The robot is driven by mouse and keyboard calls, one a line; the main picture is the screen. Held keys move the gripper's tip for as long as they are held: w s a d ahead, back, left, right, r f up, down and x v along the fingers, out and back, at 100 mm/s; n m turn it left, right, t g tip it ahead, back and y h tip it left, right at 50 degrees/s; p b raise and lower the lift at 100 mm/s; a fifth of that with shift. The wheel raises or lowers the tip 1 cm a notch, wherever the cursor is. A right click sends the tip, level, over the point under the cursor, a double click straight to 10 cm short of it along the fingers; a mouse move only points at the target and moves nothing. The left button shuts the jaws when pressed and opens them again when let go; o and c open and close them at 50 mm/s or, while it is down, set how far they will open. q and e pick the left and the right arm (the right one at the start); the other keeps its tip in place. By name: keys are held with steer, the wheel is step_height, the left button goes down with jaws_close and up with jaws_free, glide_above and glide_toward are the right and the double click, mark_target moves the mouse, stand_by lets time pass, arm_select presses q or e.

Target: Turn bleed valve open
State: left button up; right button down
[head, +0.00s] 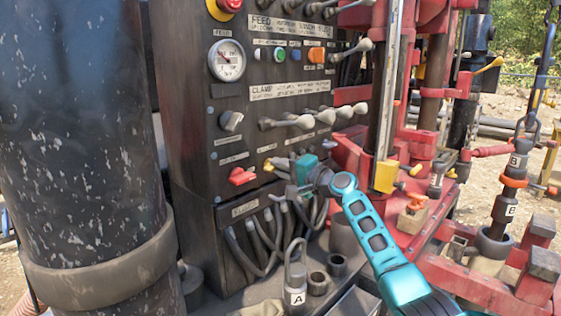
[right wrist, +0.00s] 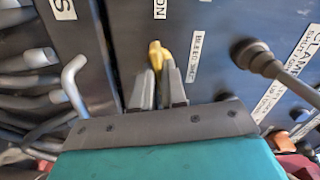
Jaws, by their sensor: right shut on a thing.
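The bleed valve is a small yellow handle (head: 268,165) low on the dark control panel, right of a red knob. In the right wrist view the yellow handle (right wrist: 155,54) stands up between my finger ends, beside a white label that seems to read "BLEED". My right gripper (head: 277,167) reaches in from the right with its teal body close to the panel. Its grey fingers (right wrist: 160,82) are shut on the handle, whose lower part they hide. My left gripper is not in view.
The red knob (head: 241,176) is just left of the valve. A row of grey levers (head: 315,119) sticks out above. Grey hoses (head: 265,238) hang below, near a shackle-topped block marked A (head: 295,275). A large black cylinder (head: 75,140) stands at left.

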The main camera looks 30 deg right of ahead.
steer(key=shift+m+p, duration=0.3)
steer(key=shift+m, duration=0.4)
steer(key=c, duration=1.2)
jaws_free()
